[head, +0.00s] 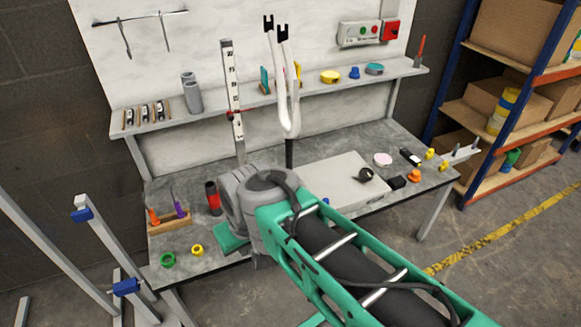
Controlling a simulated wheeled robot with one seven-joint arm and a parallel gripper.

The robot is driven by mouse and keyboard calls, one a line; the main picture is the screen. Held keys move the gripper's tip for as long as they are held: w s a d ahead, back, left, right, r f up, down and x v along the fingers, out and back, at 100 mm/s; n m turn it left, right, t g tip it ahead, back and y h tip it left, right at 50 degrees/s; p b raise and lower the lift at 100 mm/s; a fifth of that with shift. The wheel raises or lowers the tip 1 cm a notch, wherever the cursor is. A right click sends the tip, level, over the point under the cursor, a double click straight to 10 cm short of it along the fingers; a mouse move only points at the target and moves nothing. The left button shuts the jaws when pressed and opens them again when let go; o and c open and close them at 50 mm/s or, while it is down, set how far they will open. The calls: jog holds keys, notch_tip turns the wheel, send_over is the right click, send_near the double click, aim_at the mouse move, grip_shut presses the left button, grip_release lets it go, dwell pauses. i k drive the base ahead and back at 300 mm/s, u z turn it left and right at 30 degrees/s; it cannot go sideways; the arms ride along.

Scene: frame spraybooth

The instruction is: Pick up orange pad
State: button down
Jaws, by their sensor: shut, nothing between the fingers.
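A small orange piece (414,175) lies on the right part of the grey workbench (400,147), beside a black block. It is too small to tell for sure whether it is a pad. A thin yellow-orange edge (298,70) shows on the shelf behind the white fork and is mostly hidden. My green and grey arm reaches in from the lower right, its grey wrist over the front middle of the bench, left of the small orange piece. My gripper's fingers do not show; the arm hides that part.
A white bicycle fork (294,95) stands upside down mid-bench, near an upright ruler (232,95). A wooden tool block (170,219), red-black cylinder (213,198) and green ring (167,260) sit left. A pale board (340,172) lies right of my wrist. The shelf (210,110) holds small items.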

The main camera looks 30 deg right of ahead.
aim_at(415, 177)
jog(key=z, duration=1.2)
